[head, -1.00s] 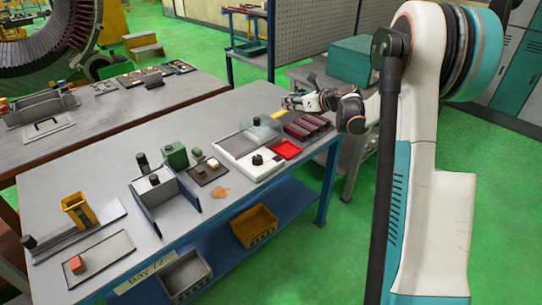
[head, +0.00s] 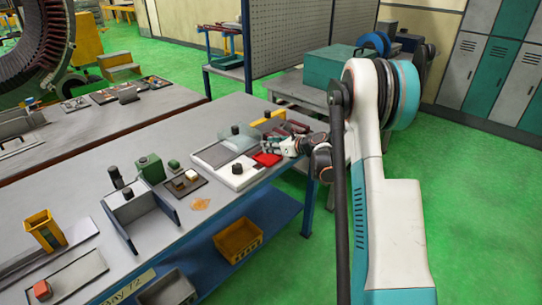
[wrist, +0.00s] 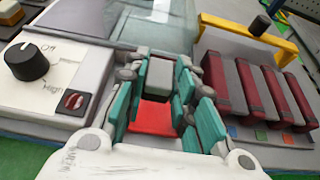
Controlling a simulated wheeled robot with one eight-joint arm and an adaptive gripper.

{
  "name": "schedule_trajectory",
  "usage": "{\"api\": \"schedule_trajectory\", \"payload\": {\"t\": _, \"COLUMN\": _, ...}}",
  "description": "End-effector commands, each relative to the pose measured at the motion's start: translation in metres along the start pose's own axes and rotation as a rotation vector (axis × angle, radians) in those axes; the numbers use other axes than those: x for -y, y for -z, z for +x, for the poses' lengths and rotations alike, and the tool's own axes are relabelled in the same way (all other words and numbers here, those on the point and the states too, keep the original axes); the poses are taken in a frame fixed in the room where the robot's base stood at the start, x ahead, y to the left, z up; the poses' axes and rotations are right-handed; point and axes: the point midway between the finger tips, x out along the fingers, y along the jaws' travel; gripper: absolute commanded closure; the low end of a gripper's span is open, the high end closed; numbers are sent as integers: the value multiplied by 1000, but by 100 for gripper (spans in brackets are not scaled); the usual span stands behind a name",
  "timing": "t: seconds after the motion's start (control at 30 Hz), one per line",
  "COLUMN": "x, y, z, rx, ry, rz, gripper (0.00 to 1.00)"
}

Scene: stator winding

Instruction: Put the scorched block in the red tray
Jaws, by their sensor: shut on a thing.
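The red tray (head: 267,159) sits at the near right edge of the workbench, beside a white panel with a black knob. My gripper (head: 283,147) is at the tray in the head view. In the wrist view its teal fingers (wrist: 160,85) are closed around a grey block (wrist: 158,76), with the tray's red floor (wrist: 155,117) showing below it.
Dark red bars (wrist: 222,85) stand in a rack to the right of my gripper, with a yellow bar (wrist: 262,36) behind them. The panel's knob (wrist: 27,61) stands on the left. A dark small tray (head: 181,191) holds other blocks farther left on the bench.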

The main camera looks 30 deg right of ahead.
Motion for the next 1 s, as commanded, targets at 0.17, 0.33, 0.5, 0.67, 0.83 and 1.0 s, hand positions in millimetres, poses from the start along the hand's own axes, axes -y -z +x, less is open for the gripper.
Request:
{"api": "schedule_trajectory", "payload": {"t": 0.17, "x": 0, "y": 25, "z": 10, "rx": 0, "ry": 0, "rz": 0, "gripper": 100}}
{"api": "schedule_trajectory", "payload": {"t": 0.33, "x": 0, "y": 36, "z": 15, "rx": 0, "ry": 0, "rz": 0, "gripper": 100}}
{"api": "schedule_trajectory", "payload": {"t": 0.5, "x": 0, "y": 35, "z": 15, "rx": 0, "ry": 0, "rz": 0, "gripper": 100}}
{"api": "schedule_trajectory", "payload": {"t": 0.67, "x": 0, "y": 39, "z": 16, "rx": 0, "ry": 0, "rz": 0, "gripper": 100}}
{"api": "schedule_trajectory", "payload": {"t": 0.83, "x": 0, "y": 38, "z": 16, "rx": 0, "ry": 0, "rz": 0, "gripper": 67}}
{"api": "schedule_trajectory", "payload": {"t": 1.0, "x": 0, "y": 37, "z": 16, "rx": 0, "ry": 0, "rz": 0, "gripper": 67}}
